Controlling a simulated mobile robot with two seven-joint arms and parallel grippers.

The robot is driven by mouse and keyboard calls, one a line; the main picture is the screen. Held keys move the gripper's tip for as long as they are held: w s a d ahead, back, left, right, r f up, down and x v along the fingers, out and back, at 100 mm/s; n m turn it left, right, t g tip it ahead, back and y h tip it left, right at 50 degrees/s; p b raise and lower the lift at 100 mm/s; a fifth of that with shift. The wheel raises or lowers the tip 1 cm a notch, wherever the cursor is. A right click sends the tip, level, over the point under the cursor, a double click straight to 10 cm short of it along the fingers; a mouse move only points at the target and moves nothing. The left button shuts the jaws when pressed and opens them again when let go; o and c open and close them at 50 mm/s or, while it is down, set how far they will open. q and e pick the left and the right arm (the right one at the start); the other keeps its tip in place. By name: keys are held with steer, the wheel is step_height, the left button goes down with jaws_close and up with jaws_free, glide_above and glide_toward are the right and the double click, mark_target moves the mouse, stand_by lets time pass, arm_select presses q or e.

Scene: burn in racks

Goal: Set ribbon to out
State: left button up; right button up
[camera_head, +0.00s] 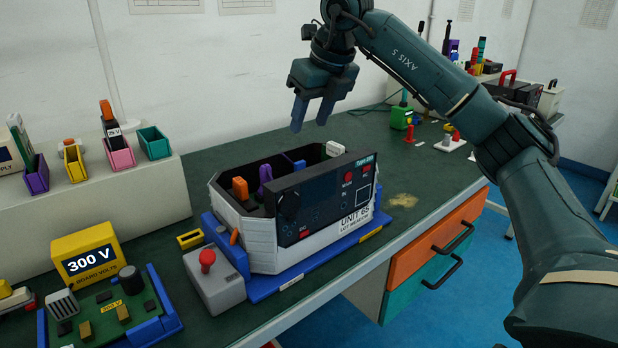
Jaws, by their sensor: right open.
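An open-topped unit marked UNIT 65 (355,218) stands in a blue cradle (270,287) on the green bench. Inside it I see an orange part (240,188), a purple part (265,177) and a blue part (299,165). I cannot make out a ribbon for certain; the unit's floor is mostly hidden by its dark front panel (330,198). My right gripper (310,126) is open and empty, fingers pointing down, above and behind the unit, apart from it. My left gripper is not in view.
A grey box with a red knob (207,261) stands at the unit's left. A yellow 300 V meter (88,255) and a green board (110,318) are farther left. Small coloured bins line a white shelf (110,215). The bench (430,175) right of the unit is largely clear.

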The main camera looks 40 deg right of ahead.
mark_target(300, 162)
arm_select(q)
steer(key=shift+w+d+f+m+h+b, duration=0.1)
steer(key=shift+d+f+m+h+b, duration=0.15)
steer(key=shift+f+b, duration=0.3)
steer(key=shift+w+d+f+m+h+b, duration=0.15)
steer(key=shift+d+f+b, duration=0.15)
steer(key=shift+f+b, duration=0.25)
arm_select(e)
steer(key=x, duration=0.8)
steer(key=d+x, duration=0.1)
steer(key=x, duration=0.3)
steer(key=shift+f, duration=0.4)
steer(key=shift+c, duration=0.2)
jaws_close()
